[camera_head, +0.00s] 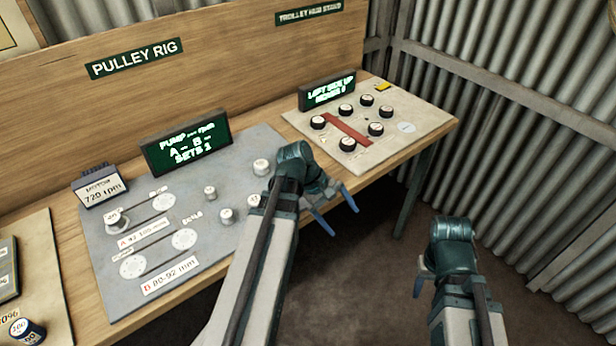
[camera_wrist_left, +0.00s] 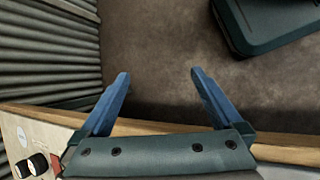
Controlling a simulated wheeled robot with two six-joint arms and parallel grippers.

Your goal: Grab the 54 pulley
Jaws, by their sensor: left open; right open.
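The pulley rig is a grey board (camera_head: 110,245) with flat discs joined by belts and several small pale cylinders. One cylinder (camera_head: 261,167) stands at its right edge and others (camera_head: 210,192) (camera_head: 227,216) stand nearer its middle. I cannot read a 54 on any of them, so I cannot tell which is the 54 pulley. My left gripper (camera_head: 338,222) is open and empty beyond the table's front edge, right of the rig. Its spread blue fingers also show in the left wrist view (camera_wrist_left: 160,78). My right gripper (camera_head: 420,287) is open, over the floor at right, partly hidden.
A pale board (camera_head: 425,118) with several black-sided wheels and a red strip lies right of the rig. Display boxes (camera_head: 187,148) (camera_head: 327,90) stand behind. A dark case (camera_wrist_left: 280,22) is on the floor. Corrugated walls (camera_head: 520,80) close off the right.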

